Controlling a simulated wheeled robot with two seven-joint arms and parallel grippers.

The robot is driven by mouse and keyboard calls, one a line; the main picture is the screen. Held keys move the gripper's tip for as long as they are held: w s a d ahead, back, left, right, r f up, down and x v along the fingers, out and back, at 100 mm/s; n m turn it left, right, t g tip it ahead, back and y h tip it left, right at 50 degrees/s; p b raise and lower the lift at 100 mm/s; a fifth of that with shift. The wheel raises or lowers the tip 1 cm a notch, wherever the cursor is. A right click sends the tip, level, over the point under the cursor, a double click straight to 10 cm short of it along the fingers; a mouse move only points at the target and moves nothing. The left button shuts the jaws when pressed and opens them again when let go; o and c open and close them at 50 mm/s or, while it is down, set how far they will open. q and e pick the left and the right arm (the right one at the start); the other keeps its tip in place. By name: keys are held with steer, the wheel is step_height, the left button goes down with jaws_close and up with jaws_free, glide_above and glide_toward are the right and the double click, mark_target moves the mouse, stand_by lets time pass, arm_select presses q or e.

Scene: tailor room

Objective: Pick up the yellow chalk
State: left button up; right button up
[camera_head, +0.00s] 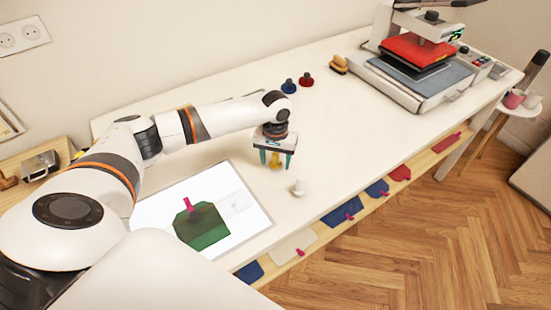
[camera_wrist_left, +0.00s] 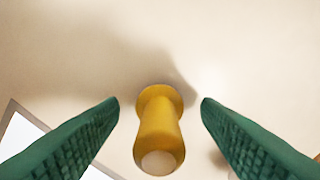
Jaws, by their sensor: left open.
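The yellow chalk (camera_head: 276,164) stands upright on the white table, below and between the fingers of my left gripper (camera_head: 276,158). In the left wrist view the yellow chalk (camera_wrist_left: 159,130) is a spool-like piece with a pale round top. It lies between the two green ridged fingers of my left gripper (camera_wrist_left: 160,105), with a gap on each side. My left gripper is open, points down and holds nothing. My right gripper does not show in either view.
A white chalk-like piece (camera_head: 299,188) stands close to the right. Blue (camera_head: 289,86) and red (camera_head: 306,80) ones stand further back, near a brush (camera_head: 339,64). A light panel (camera_head: 155,215) with green fabric (camera_head: 202,228) lies at front left. A heat press (camera_head: 420,75) stands at the back right.

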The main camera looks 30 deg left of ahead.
arm_select(q)
steer(key=shift+w+a+f, duration=0.1)
steer(key=shift+w+f, duration=0.05)
steer(key=shift+f, duration=0.15)
steer(key=shift+r, duration=0.1)
steer(key=c, duration=1.1)
